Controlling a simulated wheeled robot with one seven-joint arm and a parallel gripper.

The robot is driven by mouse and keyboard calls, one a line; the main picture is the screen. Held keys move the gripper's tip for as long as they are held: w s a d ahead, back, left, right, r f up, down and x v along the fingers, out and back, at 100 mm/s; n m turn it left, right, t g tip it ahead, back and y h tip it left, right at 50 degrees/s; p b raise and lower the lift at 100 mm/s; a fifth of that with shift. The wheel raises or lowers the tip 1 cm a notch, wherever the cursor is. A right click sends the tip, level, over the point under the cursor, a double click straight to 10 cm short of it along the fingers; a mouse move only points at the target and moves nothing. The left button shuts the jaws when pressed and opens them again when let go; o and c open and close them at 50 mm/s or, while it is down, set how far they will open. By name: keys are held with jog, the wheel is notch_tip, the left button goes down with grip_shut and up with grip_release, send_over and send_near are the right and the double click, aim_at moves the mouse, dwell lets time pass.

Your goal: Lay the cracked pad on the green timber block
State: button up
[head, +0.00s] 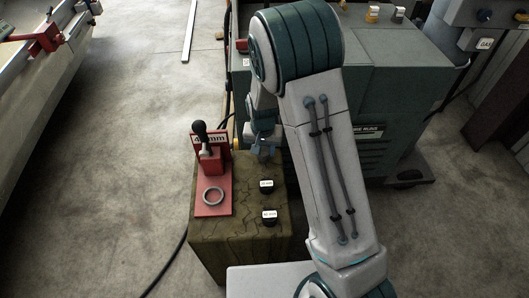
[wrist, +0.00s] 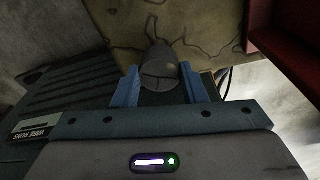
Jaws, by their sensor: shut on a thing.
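The green timber block (head: 240,235) is a squat, olive-brown block with dark cracks, left of my arm in the head view. Its top also shows in the wrist view (wrist: 115,22). My gripper (wrist: 160,88) is shut on a small dark grey rounded piece, probably the cracked pad (wrist: 160,62), with a thin dark line across it. In the head view my gripper (head: 264,140) is at the block's far right edge, partly hidden by my arm. I cannot tell whether the grey piece touches the block.
A dark green cabinet (head: 385,100) stands behind. A black cable runs along the floor at left.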

aim_at(263, 154)
jog(key=shift+f, duration=0.75)
jog(key=shift+f, duration=0.15)
jog(key=o, duration=1)
jog(key=shift+c, duration=0.2)
notch_tip(263, 154, up, 11)
jog(key=s+p, duration=0.1)
jog(key=p, duration=0.1)
jog(key=s+d+r, duration=0.3)
jog(key=s+r, duration=0.1)
jog(key=s, duration=0.3)
jog(key=s+d+r+n, duration=0.1)
jog(key=s+d+r, duration=0.3)
jog(key=s, duration=0.3)
jog(key=s+d+r+n, duration=0.1)
jog(key=s+d+r, duration=0.3)
jog(key=s, duration=0.4)
jog(key=shift+r, duration=0.45)
